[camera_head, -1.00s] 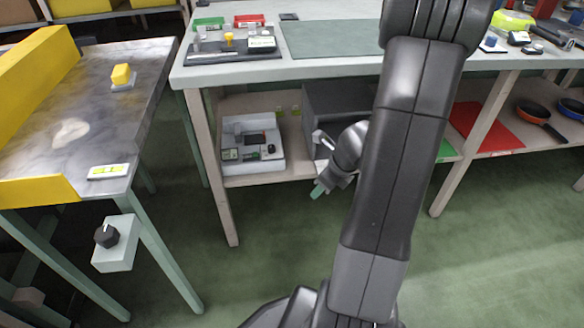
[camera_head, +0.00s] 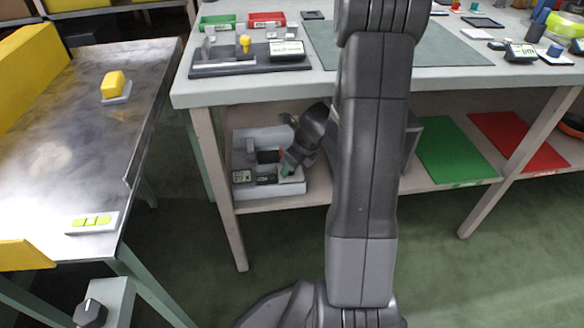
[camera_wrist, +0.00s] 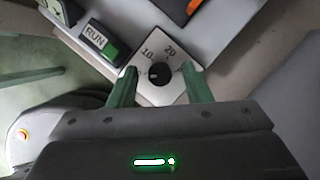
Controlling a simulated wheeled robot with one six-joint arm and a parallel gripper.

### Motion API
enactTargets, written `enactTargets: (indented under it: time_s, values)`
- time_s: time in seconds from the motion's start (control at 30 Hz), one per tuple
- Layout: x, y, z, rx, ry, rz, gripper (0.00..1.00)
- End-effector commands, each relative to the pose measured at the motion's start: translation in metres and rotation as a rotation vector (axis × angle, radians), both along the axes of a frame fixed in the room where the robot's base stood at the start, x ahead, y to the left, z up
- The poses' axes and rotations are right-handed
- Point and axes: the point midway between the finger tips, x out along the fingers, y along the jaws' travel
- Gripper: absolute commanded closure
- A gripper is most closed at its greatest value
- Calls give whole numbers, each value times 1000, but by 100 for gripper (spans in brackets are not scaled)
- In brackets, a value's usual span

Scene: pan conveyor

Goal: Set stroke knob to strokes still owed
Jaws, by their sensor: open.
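A small black knob (camera_wrist: 159,75) sits on a pale square plate (camera_wrist: 160,94) marked 10 and 20 in the wrist view. A small pale pointer mark shows on the knob. My gripper (camera_wrist: 160,70) is open, with one green finger on each side of the knob; I cannot tell whether they touch it. In the head view my gripper (camera_head: 288,172) is over the right front of a grey control panel (camera_head: 242,188) on the lower shelf, and the knob is hidden there. A RUN label with a green button (camera_wrist: 102,42) is beside the plate.
The shelf's tabletop (camera_head: 330,88) overhangs the panel. A yellow-edged metal table (camera_head: 80,130) stands at left, with another dark knob (camera_head: 90,312) on a box at its front. Green (camera_head: 455,150) and red (camera_head: 520,140) mats lie on the shelf at right.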

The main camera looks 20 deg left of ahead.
Motion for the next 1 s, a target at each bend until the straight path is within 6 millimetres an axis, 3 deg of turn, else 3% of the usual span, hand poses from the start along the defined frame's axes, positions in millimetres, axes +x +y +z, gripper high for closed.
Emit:
enactTargets:
  time_s: [0.23,0.47,0.77,1.0]
  values:
    - [0,0,0,0,0,0,55]
    - [0,0,0,0,0,0,98]
    - [-1,0,0,-1,1,-26,100]
    - [-2,1,1,-2,2,-144,100]
